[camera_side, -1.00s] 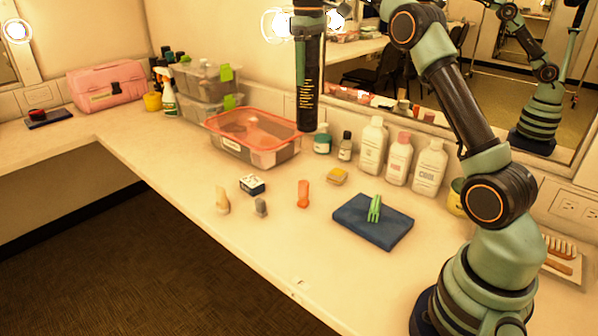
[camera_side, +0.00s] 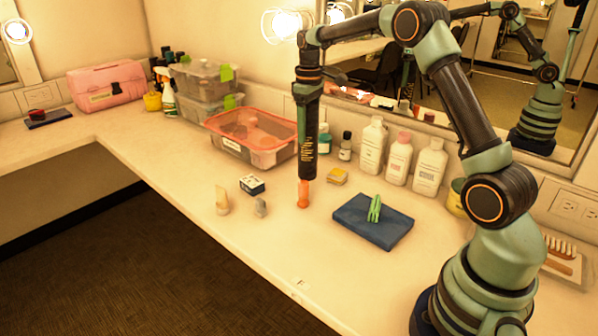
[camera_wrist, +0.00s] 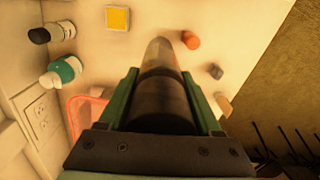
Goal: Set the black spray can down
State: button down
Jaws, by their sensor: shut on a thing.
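The black spray can (camera_side: 308,145) hangs upright from my gripper (camera_side: 308,74) in the side view. Its lower end appears just above an orange bottle-like piece (camera_side: 303,196) on the counter (camera_side: 270,240); I cannot tell whether the can touches anything. In the wrist view the can (camera_wrist: 160,85) lies between the green jaws of my gripper (camera_wrist: 160,92), which are shut on it. The orange piece (camera_wrist: 190,40) shows beside the can's far end there. The can hides the counter directly under it.
A blue pad (camera_side: 350,228) with a green clip (camera_side: 375,208) is at right. A small box (camera_side: 251,184), grey piece (camera_side: 260,207) and beige tube (camera_side: 222,201) stand left. A yellow block (camera_side: 337,176), white bottles (camera_side: 372,145) and a pink-rimmed tub (camera_side: 250,158) are behind. The front counter is clear.

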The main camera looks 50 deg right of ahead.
aim_at(308, 146)
jog(key=shift+f, duration=2.55)
jog(key=shift+c, duration=0.3)
grip_release()
